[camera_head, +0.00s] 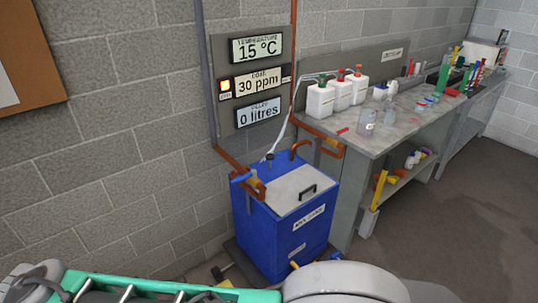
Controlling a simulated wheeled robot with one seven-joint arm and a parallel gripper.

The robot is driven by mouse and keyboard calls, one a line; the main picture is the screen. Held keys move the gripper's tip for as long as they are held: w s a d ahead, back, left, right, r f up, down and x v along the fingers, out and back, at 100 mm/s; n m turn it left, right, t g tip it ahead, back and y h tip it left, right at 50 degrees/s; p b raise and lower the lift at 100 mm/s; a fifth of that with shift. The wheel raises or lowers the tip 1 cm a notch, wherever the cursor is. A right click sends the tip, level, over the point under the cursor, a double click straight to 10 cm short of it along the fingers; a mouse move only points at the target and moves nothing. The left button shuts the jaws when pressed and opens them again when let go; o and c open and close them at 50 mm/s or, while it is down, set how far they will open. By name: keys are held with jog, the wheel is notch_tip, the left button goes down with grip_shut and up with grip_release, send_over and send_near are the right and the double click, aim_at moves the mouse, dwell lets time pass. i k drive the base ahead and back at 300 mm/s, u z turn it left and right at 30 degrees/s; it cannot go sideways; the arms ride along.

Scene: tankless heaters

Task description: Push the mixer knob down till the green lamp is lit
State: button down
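A blue tank (292,236) with a grey lid stands against the block wall. A small dark knob (270,157) stands up at the tank's back edge; it may be the mixer knob, but it is too small to be sure. On the grey wall panel above, an orange-yellow lamp (225,85) glows left of the "30 ppm" display (257,82). I see no lit green lamp. My arm crosses the bottom of the view; my gripper's fingers are not in view.
Copper pipes (331,148) run beside the tank. A grey bench (398,128) to the right holds white bottles (320,100) with coloured caps, beakers and tools. A yellow-handled tool (378,190) leans at its front. The floor (455,225) at right is clear.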

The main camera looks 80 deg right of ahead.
aim_at(270, 156)
jog(key=z, duration=0.6)
jog(key=i, duration=0.85)
jog(key=z, duration=1.35)
jog(key=i, duration=0.45)
jog(key=z, duration=0.3)
